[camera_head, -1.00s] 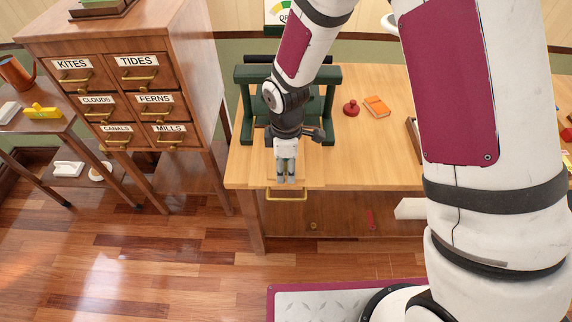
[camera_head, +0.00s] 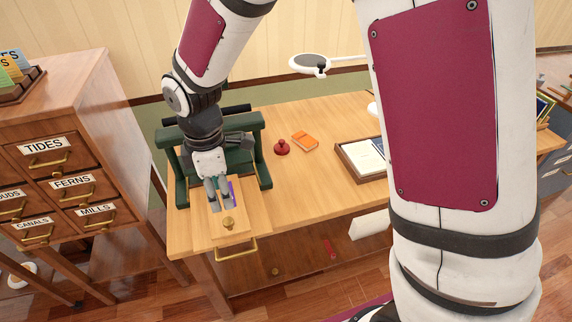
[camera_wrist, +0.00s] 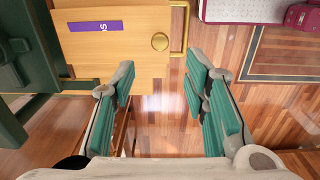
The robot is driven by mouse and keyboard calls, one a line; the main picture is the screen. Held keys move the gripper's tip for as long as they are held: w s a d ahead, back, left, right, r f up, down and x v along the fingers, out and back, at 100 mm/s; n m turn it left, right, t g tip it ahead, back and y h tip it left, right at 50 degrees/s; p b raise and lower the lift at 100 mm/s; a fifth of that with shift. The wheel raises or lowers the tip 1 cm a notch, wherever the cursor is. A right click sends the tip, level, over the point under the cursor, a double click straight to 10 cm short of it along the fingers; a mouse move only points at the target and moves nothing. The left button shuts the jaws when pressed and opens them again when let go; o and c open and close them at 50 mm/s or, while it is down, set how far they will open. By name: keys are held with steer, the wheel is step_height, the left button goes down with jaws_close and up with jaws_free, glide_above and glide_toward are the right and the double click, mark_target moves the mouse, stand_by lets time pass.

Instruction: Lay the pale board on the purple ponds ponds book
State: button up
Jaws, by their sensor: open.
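The pale board (camera_head: 207,232) lies at the left front of the wooden table, with a round brass knob (camera_head: 228,222) on it. In the wrist view the knob (camera_wrist: 160,41) stands near the front edge of the pale wood. The purple ponds book (camera_wrist: 95,26) shows as a purple strip with part of its lettering, beside the knob. It also shows as a small purple patch (camera_head: 231,188) next to my fingers. My gripper (camera_head: 219,205) is open, with nothing between its fingers. Whether it touches the board is hard to tell.
A green press frame (camera_head: 257,150) stands close around my wrist. A brass drawer handle (camera_head: 237,250) is on the table front. A red stamp (camera_head: 281,147), an orange book (camera_head: 305,141) and a tray (camera_head: 350,158) are to the right. A labelled cabinet (camera_head: 75,130) stands left.

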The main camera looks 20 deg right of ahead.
steer(key=s+d+r+m+t, duration=0.2)
steer(key=s+d+r+m, duration=0.4)
steer(key=r, duration=0.3)
steer(key=s+d+r+m+t, duration=0.2)
steer(key=s+d+r+m, duration=0.3)
steer(key=d+r, duration=0.4)
steer(key=s+d+r+m+t, duration=0.1)
steer(key=s+d+r+m, duration=0.1)
steer(key=s+m, duration=0.4)
steer(key=shift+s+d+m, duration=0.2)
steer(key=shift+d+m, duration=0.1)
steer(key=shift+d, duration=0.35)
steer(key=shift+c, duration=0.5)
